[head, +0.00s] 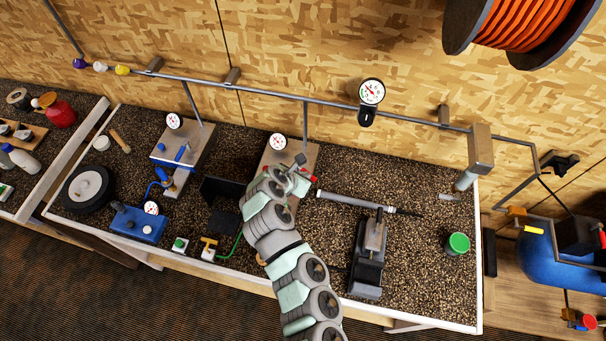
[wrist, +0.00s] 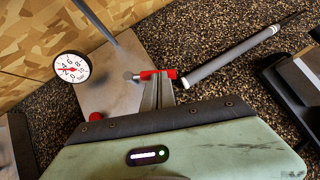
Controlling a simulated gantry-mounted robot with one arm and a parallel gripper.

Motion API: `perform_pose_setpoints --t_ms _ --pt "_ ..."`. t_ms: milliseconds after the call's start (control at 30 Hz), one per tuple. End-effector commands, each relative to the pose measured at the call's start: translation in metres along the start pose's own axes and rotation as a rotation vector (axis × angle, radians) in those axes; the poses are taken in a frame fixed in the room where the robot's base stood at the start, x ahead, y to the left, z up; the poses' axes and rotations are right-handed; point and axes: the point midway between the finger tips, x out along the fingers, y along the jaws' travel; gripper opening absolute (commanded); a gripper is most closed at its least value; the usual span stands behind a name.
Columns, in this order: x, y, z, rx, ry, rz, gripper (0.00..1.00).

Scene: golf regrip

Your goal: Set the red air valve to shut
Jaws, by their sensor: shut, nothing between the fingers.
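The red air valve is on the metal plate in the middle of the bench. Its red handle (wrist: 158,74) shows in the wrist view just beyond my fingertips, lying roughly across the picture. In the head view a bit of the red handle (head: 313,179) shows at the right of my gripper (head: 303,180). My gripper is shut and empty, and its fingers also show in the wrist view (wrist: 159,88), right at the handle. I cannot tell whether they touch it. My gripper and wrist hide part of the valve and plate in the head view.
A gauge (head: 278,141) stands at the plate's back. A club shaft with a grey grip (head: 345,198) lies right of the valve, its end close to it. A black clamp (head: 368,262) stands at front right. A blue-valve plate (head: 185,145) is at left. A pipe runs along the wall.

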Motion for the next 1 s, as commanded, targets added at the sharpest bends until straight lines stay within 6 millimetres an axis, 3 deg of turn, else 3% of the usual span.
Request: perform_pose_setpoints --t_ms 1000 --pt "0.0083 -0.0069 0.01 -0.168 -0.001 0.148 0.0"
